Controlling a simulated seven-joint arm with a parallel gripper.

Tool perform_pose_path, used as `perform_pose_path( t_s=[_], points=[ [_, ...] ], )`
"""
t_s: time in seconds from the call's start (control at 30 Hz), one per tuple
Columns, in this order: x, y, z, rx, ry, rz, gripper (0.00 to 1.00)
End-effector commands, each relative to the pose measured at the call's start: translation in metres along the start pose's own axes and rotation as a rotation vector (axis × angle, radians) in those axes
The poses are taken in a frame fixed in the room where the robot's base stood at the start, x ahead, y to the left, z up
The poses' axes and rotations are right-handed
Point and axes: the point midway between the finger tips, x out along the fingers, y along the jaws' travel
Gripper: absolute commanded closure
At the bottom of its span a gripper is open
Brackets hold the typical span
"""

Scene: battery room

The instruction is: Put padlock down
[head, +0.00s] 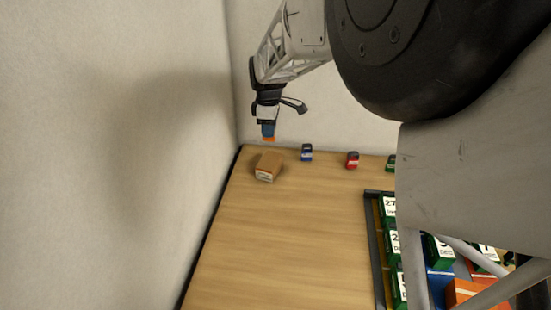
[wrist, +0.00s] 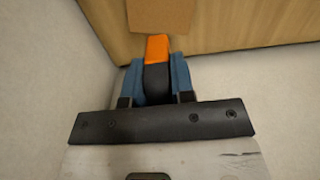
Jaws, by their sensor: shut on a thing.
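My gripper (head: 268,129) is in the air at the far left corner of the wooden table (head: 262,230), above and behind a cardboard box in the head view. In the wrist view its two blue fingers (wrist: 156,75) are shut on an orange and black thing, which I take to be the padlock (wrist: 157,49). Its orange end points away from the palm. In the head view only the orange end of the padlock (head: 268,138) shows below the fingers; the rest is hidden by them.
The cardboard box (head: 268,167) sits near the table's far left corner; part of it shows in the wrist view (wrist: 160,16). Small blue (head: 306,153), red (head: 352,160) and green (head: 391,163) things stand along the back edge. A dark-framed holder (head: 372,250) with numbered items is at right.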

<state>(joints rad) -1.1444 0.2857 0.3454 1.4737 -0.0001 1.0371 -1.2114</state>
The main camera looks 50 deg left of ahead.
Motion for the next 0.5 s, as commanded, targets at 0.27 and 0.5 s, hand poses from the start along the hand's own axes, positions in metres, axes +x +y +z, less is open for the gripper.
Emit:
perform_pose_path(
  t_s=[0.27, 0.5],
  points=[
    [0.001, 0.0, 0.001, 0.0, 0.0, 0.0, 1.0],
    [0.021, 0.0, 0.001, 0.0, 0.0, -0.001, 1.0]
  ],
)
